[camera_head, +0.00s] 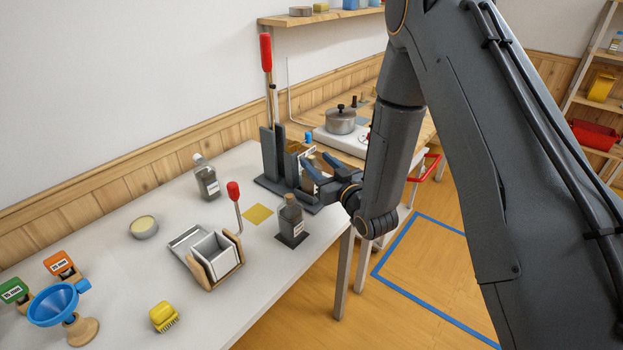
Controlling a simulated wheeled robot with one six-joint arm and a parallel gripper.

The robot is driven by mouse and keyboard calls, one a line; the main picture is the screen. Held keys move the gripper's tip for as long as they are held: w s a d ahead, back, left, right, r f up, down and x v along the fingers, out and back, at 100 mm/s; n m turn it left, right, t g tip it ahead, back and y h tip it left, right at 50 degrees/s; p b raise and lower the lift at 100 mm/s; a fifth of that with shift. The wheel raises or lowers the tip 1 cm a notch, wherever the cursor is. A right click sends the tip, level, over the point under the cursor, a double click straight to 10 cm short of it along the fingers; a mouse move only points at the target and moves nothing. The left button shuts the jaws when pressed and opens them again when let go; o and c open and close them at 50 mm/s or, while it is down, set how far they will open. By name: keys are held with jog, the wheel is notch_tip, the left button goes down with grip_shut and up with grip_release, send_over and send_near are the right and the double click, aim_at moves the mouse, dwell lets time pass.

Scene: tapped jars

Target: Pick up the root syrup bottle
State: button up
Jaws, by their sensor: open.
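Two bottles with white labels stand on the white table (200,310). The labels are too small to read, so I cannot tell which is the root syrup bottle. The other is a clearer bottle (207,180) with a pale cap and dark contents, upright further back to the left. My gripper (319,174) is open, above and to the right of the dark bottle, in front of the lever press. It touches neither bottle.
The grey press (270,160) with a red-topped lever stands close behind my gripper. A white box in a wooden stand (215,257) and a red-knobbed lever (234,195) are left of the dark bottle. A yellow square (257,215) lies between the bottles. A pot (340,121) stands behind.

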aim_at(314, 161)
jog(key=shift+f+p+x, duration=0.25)
jog(key=shift+p+x, duration=0.15)
jog(key=shift+x, duration=0.7)
jog(key=shift+f+p+x, duration=0.2)
jog(key=shift+p+x, duration=0.2)
jog(key=shift+x, duration=0.65)
grip_shut()
